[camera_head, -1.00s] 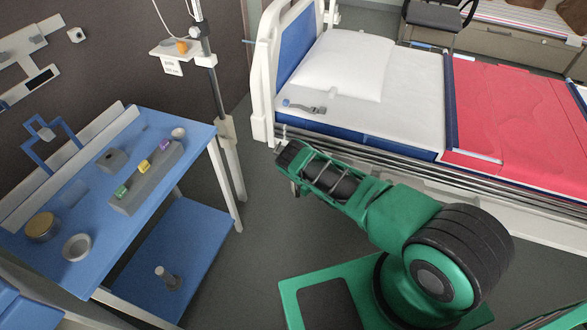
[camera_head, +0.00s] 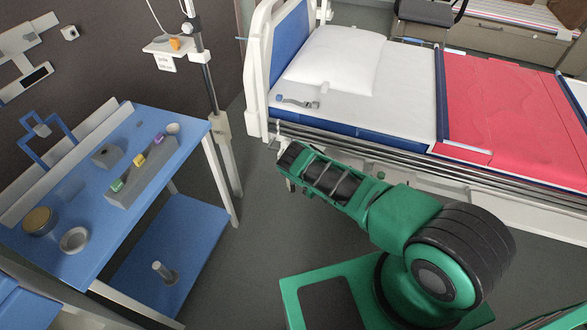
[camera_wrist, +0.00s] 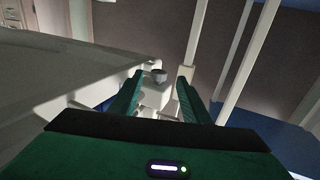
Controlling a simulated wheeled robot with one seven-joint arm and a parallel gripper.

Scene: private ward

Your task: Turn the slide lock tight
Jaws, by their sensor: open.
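In the wrist view, a small dark round knob (camera_wrist: 159,74) sits on a pale fitting (camera_wrist: 154,96) beside the bed; I take this to be the slide lock, though its markings cannot be made out. My gripper (camera_wrist: 160,82) is open. Its two green fingers stand to the left and right of the knob in the picture. I cannot see either finger touching it. In the head view, my gripper (camera_head: 287,157) is by the bed's near head-end corner. A small pale part (camera_head: 278,142) shows just beyond its tip. The fingers are too small there to read.
The bed (camera_head: 390,120) and its headboard (camera_head: 260,75) are close to my gripper. A drip pole (camera_head: 207,75) stands to the left. A blue trolley (camera_head: 75,255) with small items is farther left. Grey floor (camera_head: 245,240) is clear between trolley and arm.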

